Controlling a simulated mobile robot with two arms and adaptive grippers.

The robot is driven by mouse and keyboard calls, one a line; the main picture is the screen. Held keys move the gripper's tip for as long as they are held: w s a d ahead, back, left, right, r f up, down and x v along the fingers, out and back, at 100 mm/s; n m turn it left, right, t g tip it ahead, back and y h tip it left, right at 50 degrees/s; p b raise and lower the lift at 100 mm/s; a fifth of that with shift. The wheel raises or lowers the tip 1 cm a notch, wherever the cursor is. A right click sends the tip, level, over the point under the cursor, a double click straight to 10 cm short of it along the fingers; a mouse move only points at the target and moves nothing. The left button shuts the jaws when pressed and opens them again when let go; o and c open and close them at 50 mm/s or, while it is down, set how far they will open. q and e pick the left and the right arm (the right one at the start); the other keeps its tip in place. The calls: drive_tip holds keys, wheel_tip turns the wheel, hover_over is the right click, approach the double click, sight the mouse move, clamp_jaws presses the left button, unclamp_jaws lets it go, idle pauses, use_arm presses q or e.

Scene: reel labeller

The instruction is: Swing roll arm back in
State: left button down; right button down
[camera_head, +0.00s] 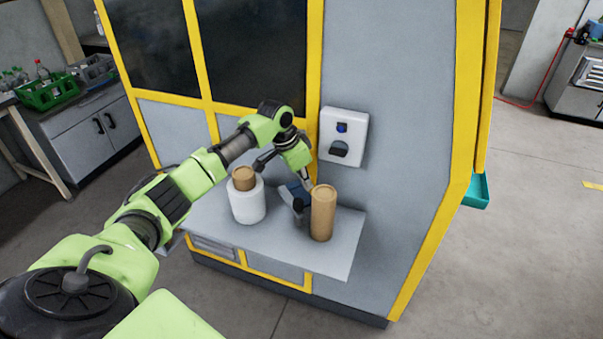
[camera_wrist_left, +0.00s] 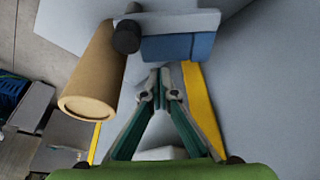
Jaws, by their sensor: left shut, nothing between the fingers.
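My left gripper (camera_head: 307,184) is shut and empty, pointing down in front of the machine panel. In the left wrist view its two fingertips (camera_wrist_left: 161,82) are together, just below a blue block (camera_wrist_left: 178,48) with a pale grey bar (camera_wrist_left: 180,20) and a dark round peg (camera_wrist_left: 127,37). This looks like the roll arm. In the head view its dark and blue part (camera_head: 291,197) is partly hidden behind the gripper and a brown cardboard tube (camera_head: 322,215). The tube (camera_wrist_left: 92,75) is left of the fingers in the wrist view. I cannot tell whether the fingers touch the arm.
A white roll with a brown core (camera_head: 248,205) stands on the grey shelf (camera_head: 285,250), left of the tube. A white dispenser-like box (camera_head: 343,125) is on the panel above. Yellow frame posts (camera_head: 313,80) edge the machine. The floor to the right is clear.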

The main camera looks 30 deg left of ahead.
sight(298, 199)
use_arm(q)
drive_tip(key=f+p, duration=0.1)
drive_tip(key=s+f+p, duration=0.1)
drive_tip(key=s+a+f, duration=0.1)
drive_tip(key=f, duration=0.1)
drive_tip(key=shift+s+a+p, duration=0.1)
drive_tip(key=shift+s+p, duration=0.05)
drive_tip(key=shift+p, duration=0.25)
drive_tip(key=shift+f, duration=0.1)
drive_tip(key=shift+s, duration=0.1)
